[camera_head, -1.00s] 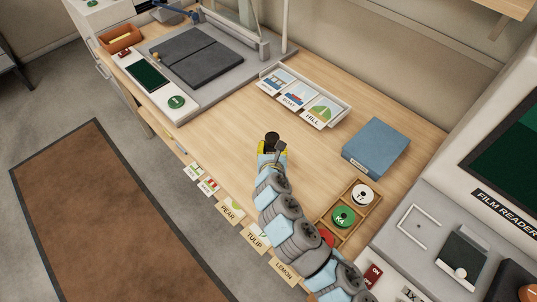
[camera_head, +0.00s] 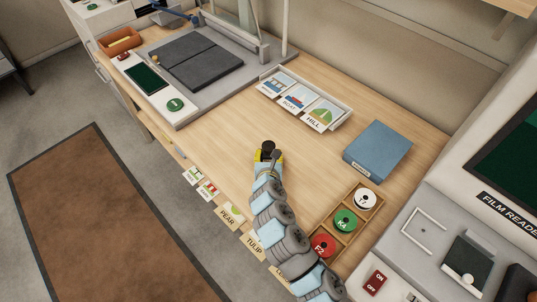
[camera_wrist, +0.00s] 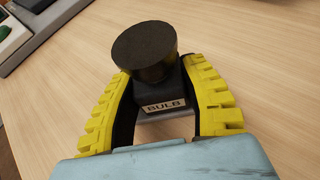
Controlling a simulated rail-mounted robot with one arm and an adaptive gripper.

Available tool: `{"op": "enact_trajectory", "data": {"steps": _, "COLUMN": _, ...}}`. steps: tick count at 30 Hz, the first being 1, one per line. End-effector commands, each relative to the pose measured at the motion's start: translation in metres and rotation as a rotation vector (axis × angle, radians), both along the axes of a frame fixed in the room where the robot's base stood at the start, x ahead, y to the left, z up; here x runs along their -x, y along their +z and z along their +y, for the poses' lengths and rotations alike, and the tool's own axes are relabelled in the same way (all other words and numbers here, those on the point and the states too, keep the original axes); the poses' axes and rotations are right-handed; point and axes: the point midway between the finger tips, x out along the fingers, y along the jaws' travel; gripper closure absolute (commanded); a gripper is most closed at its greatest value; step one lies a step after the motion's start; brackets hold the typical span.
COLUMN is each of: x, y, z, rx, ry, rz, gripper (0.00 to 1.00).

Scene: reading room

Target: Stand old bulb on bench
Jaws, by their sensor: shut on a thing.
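The old bulb (camera_wrist: 146,50) is a dark piece with a round black top and a block below it labelled BULB. My gripper (camera_wrist: 161,96) has its yellow fingers shut on it, one on each side, in the wrist view. In the head view the bulb (camera_head: 267,147) shows as a small dark shape at the tip of my gripper (camera_head: 268,157). The bench (camera_head: 215,140) is a light wood top, and the bulb is over its open middle. I cannot tell whether the bulb's underside touches the wood.
A card rack (camera_head: 306,102) stands behind, and a blue box (camera_head: 378,151) lies to the right. A wooden tray (camera_head: 341,238) of labelled reels is at the right front. A grey scanner base (camera_head: 190,111) is at the left. Bare wood surrounds my gripper.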

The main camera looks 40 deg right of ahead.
Motion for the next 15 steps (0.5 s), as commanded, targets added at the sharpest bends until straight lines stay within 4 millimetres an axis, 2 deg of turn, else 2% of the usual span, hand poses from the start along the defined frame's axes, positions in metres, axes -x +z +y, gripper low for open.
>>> {"op": "enact_trajectory", "data": {"steps": 2, "x": -0.0001, "y": -0.0022, "z": 0.0001, "rx": 0.001, "ry": 0.000, "rz": 0.001, "gripper": 0.94}}
{"op": "enact_trajectory", "data": {"steps": 3, "x": 0.0000, "y": -0.0025, "z": 0.0000, "rx": 0.000, "ry": 0.000, "rz": 0.000, "gripper": 0.49}}
{"op": "enact_trajectory", "data": {"steps": 5, "x": 0.0000, "y": -0.0023, "z": 0.0000, "rx": 0.000, "ry": 0.000, "rz": 0.000, "gripper": 0.32}}
{"op": "enact_trajectory", "data": {"steps": 15, "x": 0.0001, "y": -0.0015, "z": 0.0001, "rx": -0.001, "ry": 0.000, "rz": -0.001, "gripper": 0.32}}
